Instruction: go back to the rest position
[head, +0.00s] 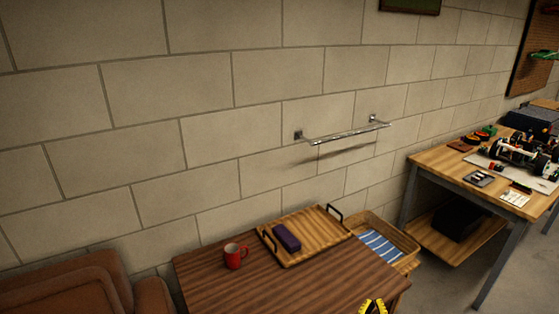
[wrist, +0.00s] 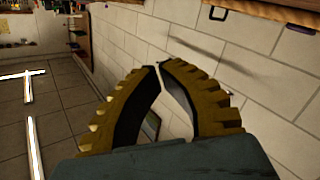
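My gripper (head: 372,306) shows at the bottom edge of the head view, in front of the brown table (head: 215,291). Its yellow ribbed fingers fill the middle of the wrist view (wrist: 159,65). The fingertips meet or nearly meet, and I see nothing held between them. The rest of my arm is out of the head view.
On the table are a red mug (head: 232,257) and a wooden tray (head: 318,226) with a purple case (head: 287,238). A basket (head: 404,240) with a striped cloth stands beside it. A metal rail (head: 345,133) juts from the wall. A workbench (head: 437,162) stands right.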

